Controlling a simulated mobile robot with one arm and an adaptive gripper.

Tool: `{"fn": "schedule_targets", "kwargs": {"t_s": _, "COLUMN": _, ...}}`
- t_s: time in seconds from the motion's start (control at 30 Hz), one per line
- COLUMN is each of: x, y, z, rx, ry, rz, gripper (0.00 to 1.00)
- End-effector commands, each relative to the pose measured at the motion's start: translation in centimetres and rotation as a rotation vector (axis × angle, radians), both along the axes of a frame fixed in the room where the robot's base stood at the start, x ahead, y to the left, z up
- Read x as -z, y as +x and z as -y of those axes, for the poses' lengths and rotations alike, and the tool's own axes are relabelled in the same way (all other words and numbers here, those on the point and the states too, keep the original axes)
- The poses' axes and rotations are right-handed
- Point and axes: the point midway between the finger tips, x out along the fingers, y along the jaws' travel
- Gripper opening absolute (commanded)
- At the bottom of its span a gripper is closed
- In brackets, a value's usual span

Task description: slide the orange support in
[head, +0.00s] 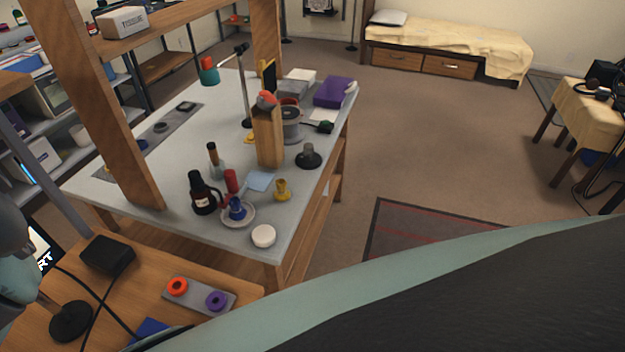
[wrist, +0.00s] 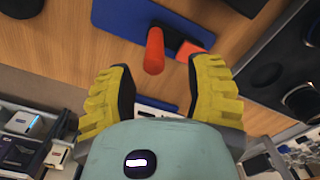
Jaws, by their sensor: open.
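In the wrist view my gripper (wrist: 158,66) is open, with its two yellow ribbed fingers spread and nothing between the pads. An orange-red round-ended piece (wrist: 154,50) shows just beyond the fingertips, around the middle of the gap. A second flat orange-red piece (wrist: 190,50) lies beside it, at the edge of a blue slab (wrist: 145,22). I cannot tell which of these is the support, or whether the round piece touches the slab. In the head view the blue slab (head: 150,330) shows only partly at the bottom; the orange-red pieces and my gripper's fingers are hidden there.
In the head view a grey plate with an orange ring (head: 177,286) and a purple ring (head: 216,300) lies on the wooden desk. A black box (head: 107,254) with cables stands left of it. In the wrist view dark round parts (wrist: 300,101) are at the right.

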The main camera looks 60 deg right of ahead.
Motion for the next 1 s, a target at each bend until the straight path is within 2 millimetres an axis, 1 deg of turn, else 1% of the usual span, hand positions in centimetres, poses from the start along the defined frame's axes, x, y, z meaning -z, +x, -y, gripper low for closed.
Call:
{"fn": "schedule_targets", "kwargs": {"t_s": 0.03, "x": -0.8, "y": 0.3, "z": 0.3, "rx": 0.007, "ry": -0.002, "rz": 0.004, "gripper": 0.52}}
{"fn": "schedule_targets", "kwargs": {"t_s": 0.1, "x": -1.6, "y": 0.4, "z": 0.5, "rx": 0.008, "ry": -0.007, "rz": 0.006, "gripper": 0.52}}
{"fn": "schedule_targets", "kwargs": {"t_s": 0.2, "x": -3.2, "y": 0.3, "z": 0.4, "rx": 0.007, "ry": -0.004, "rz": 0.005, "gripper": 0.52}}
{"fn": "schedule_targets", "kwargs": {"t_s": 0.4, "x": -5.7, "y": 0.3, "z": 0.3, "rx": 0.008, "ry": -0.002, "rz": 0.006, "gripper": 0.52}}
{"fn": "schedule_targets", "kwargs": {"t_s": 0.5, "x": -6.6, "y": 0.3, "z": 0.3, "rx": 0.008, "ry": -0.002, "rz": 0.006, "gripper": 0.52}}
{"fn": "schedule_targets", "kwargs": {"t_s": 0.7, "x": -7.3, "y": 0.1, "z": 0.3, "rx": 0.006, "ry": -0.004, "rz": 0.000, "gripper": 0.52}}
{"fn": "schedule_targets", "kwargs": {"t_s": 1.0, "x": -7.4, "y": 0.0, "z": 0.3, "rx": 0.006, "ry": -0.005, "rz": 0.000, "gripper": 0.52}}
